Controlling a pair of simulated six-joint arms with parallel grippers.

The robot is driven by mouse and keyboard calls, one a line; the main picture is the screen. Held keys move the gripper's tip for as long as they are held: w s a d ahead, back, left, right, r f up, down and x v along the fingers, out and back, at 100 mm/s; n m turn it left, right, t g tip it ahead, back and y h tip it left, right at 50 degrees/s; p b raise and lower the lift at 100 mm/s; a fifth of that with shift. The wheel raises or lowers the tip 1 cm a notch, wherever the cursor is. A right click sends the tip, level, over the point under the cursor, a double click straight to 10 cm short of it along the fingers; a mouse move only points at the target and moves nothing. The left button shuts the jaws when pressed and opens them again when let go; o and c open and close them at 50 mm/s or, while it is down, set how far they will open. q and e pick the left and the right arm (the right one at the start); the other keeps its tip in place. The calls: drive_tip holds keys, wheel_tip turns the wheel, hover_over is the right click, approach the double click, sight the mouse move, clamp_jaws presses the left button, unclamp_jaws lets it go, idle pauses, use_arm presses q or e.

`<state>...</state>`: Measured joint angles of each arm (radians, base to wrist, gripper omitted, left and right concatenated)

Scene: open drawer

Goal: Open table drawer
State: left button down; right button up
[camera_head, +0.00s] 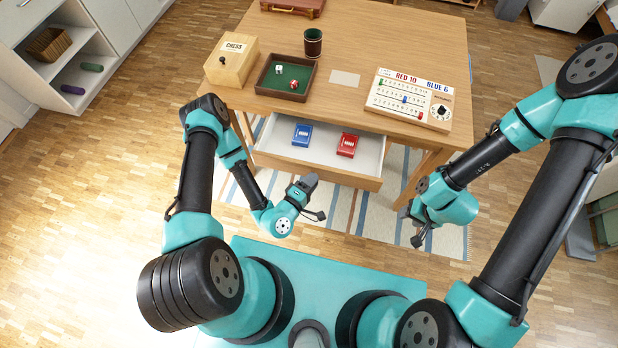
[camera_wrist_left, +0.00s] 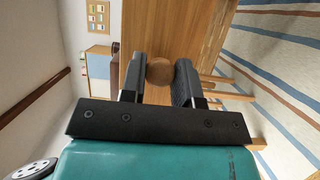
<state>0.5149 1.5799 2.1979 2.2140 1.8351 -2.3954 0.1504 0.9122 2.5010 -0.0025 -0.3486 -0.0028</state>
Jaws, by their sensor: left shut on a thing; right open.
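The table drawer (camera_head: 320,168) is pulled out from the front of the wooden table (camera_head: 355,40). A blue card box (camera_head: 302,135) and a red card box (camera_head: 347,145) lie inside it. My left gripper (camera_head: 308,184) is at the drawer front, near its middle. In the left wrist view the left gripper's fingers (camera_wrist_left: 160,80) are shut on a round wooden knob (camera_wrist_left: 159,71). The knob is hidden in the head view. My right gripper (camera_head: 416,230) hangs to the right of the drawer, away from it, open and empty.
On the table top stand a chess box (camera_head: 232,62), a dark dice tray (camera_head: 286,78) with dice, a brown cup (camera_head: 313,41) and a white score board (camera_head: 410,98). A striped rug (camera_head: 345,212) lies on the floor below the drawer.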

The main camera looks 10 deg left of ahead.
use_arm(q)
drive_tip(key=c, duration=0.9)
unclamp_jaws()
drive_tip(key=shift+o, duration=0.2)
drive_tip(key=v, duration=1.7)
drive_tip(key=shift+s, duration=0.15)
drive_tip(key=shift+a, duration=0.2)
